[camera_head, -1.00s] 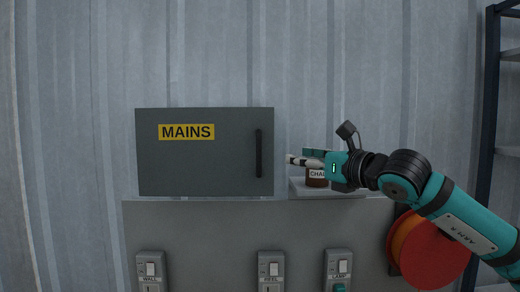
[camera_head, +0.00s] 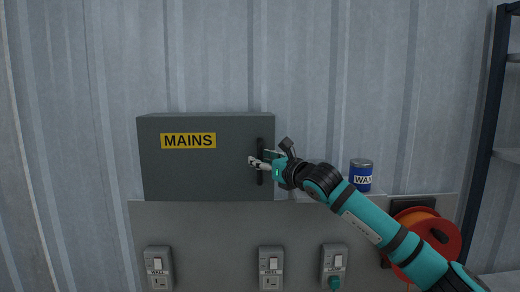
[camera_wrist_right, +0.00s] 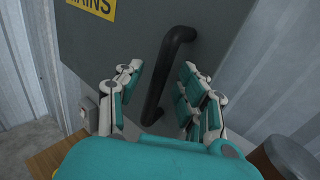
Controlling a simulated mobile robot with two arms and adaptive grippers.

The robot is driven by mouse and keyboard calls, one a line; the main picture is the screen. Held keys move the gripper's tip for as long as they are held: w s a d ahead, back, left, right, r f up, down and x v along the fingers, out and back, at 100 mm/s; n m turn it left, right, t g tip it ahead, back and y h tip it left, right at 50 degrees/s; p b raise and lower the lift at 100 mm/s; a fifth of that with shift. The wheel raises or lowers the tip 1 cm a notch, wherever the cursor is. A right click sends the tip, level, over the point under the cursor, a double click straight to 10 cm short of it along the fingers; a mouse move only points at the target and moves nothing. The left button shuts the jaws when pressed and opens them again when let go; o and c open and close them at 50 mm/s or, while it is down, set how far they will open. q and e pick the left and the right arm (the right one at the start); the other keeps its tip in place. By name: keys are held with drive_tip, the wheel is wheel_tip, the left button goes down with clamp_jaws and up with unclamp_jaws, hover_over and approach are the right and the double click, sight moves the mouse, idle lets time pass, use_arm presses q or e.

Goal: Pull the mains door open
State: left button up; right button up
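The mains door (camera_head: 195,165) is a grey panel on a wall box with a yellow MAINS label (camera_head: 188,141). It looks shut. Its black vertical bar handle (camera_head: 259,148) is near the right edge. My right gripper (camera_head: 259,162) is at the handle, coming in from the right. In the right wrist view, the handle (camera_wrist_right: 167,72) stands between the two spread fingers of the right gripper (camera_wrist_right: 163,95), with visible gaps on both sides. The gripper is open. My left gripper is in neither view.
A blue WAX tin (camera_head: 361,176) stands on a ledge right of the box. A brown jar (camera_wrist_right: 287,158) is close to the right gripper in the wrist view. Switch boxes (camera_head: 271,268) line the panel below. An orange reel (camera_head: 424,236) hangs lower right.

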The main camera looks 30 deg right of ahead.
drive_tip(key=shift+w, duration=0.55)
clamp_jaws()
drive_tip(key=shift+a, duration=0.15)
